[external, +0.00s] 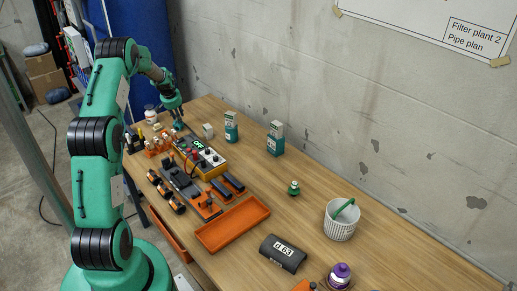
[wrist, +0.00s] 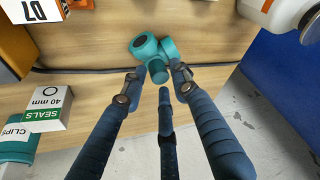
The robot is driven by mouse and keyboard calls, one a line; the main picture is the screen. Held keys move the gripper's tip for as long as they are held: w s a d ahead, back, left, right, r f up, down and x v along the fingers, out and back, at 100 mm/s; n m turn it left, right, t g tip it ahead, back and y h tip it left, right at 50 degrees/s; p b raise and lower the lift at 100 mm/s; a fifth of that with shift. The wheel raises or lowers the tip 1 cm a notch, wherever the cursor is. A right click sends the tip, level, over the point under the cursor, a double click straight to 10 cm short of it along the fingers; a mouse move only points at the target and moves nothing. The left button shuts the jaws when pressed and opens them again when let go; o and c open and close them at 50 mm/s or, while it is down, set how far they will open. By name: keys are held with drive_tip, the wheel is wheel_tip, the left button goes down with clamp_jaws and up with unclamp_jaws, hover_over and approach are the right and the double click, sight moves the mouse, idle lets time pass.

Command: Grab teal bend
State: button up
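The teal bend (wrist: 168,50) lies on the wooden table in the wrist view, a short elbow with a round dark opening at its left end. One stub points down toward my gripper (wrist: 158,84). My gripper's dark blue fingers are spread apart and empty, with their tips close to the bend's near stub. I cannot tell whether any finger touches it. In the external view my gripper (external: 177,124) is low over the far left end of the table, and I cannot make out the bend there.
A seals box (wrist: 45,105) and a clips container (wrist: 17,138) stand left of my fingers. A white jar (wrist: 280,12) is at upper right. The table edge and grey floor lie below. A control box (external: 203,160), an orange tray (external: 233,224) and a white pot (external: 340,226) stand farther along.

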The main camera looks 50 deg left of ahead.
drive_tip(key=shift+w+a+f, duration=0.15)
drive_tip(key=shift+f, duration=0.15)
idle(0.4)
clamp_jaws()
wheel_tip(320, 180, up, 10)
drive_tip(key=p, duration=0.2)
drive_tip(key=shift+p, duration=0.3)
idle(0.6)
